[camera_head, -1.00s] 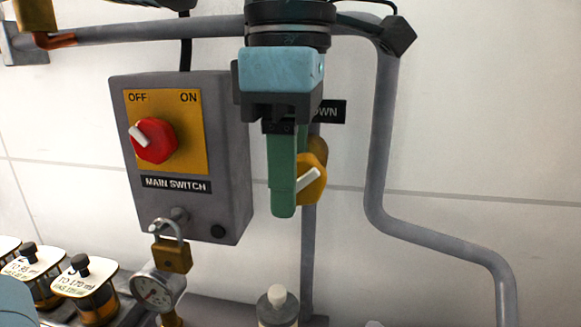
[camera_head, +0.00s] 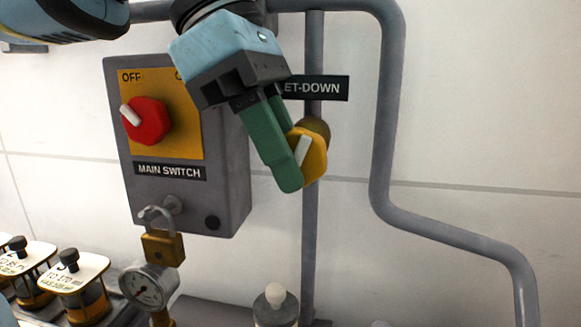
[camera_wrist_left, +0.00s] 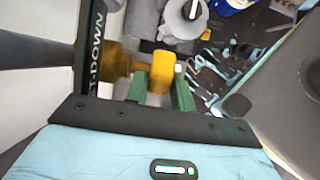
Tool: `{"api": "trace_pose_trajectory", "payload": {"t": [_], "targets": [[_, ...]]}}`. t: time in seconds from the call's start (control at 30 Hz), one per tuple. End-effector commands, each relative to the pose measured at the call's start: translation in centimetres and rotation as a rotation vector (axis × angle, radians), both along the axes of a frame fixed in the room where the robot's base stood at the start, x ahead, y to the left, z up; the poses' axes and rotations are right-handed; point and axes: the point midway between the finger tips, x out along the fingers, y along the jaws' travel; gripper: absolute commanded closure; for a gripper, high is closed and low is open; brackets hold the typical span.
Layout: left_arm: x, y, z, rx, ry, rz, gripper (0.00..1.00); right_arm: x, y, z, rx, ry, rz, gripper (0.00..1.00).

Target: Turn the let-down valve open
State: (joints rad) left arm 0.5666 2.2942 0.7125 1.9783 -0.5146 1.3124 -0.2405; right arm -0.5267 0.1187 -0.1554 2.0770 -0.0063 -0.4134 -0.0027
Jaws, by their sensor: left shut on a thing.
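The let-down valve has a yellow knob (camera_head: 314,153) with a white pointer bar, on a grey vertical pipe below the LET-DOWN label (camera_head: 318,88). The pointer slants up to the right. My left gripper (camera_head: 292,165) comes in from the upper left, its green fingers tilted over the knob's left side. In the left wrist view the yellow knob (camera_wrist_left: 160,70) sits between the two green fingers, which are shut on it. The knob's left part is hidden behind a finger in the head view. My right gripper is not in view.
The grey main switch box (camera_head: 225,190) with its red knob (camera_head: 147,121) is just left of the valve. A brass padlock (camera_head: 163,247) and a gauge (camera_head: 146,287) are below it. A grey pipe (camera_head: 384,130) bends down on the right. A white-capped bottle (camera_head: 276,305) stands below.

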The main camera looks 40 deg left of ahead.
Motion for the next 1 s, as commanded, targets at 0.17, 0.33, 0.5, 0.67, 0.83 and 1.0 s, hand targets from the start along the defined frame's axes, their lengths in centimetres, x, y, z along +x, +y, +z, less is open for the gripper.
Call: {"api": "trace_pose_trajectory", "payload": {"t": [0.17, 0.33, 0.5, 0.67, 0.83, 1.0], "targets": [[0.0, 0.0, -0.1, -0.038, -0.022, 0.000, 0.99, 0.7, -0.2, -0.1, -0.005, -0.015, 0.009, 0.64], [0.0, 0.0, -0.1, -0.038, -0.022, 0.000, 0.99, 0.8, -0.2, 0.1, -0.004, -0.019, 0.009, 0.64], [0.0, 0.0, -0.1, -0.037, -0.021, 0.000, 0.66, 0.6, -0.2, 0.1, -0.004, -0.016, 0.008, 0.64], [0.0, 0.0, -0.1, -0.036, -0.022, 0.000, 0.55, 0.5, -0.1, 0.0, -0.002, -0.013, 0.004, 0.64], [0.0, 0.0, 0.0, -0.036, -0.022, 0.000, 0.55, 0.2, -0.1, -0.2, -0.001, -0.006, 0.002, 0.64], [-0.3, 0.4, 0.9, -0.036, -0.024, 0.001, 0.55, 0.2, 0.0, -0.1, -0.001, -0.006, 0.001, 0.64]]}}
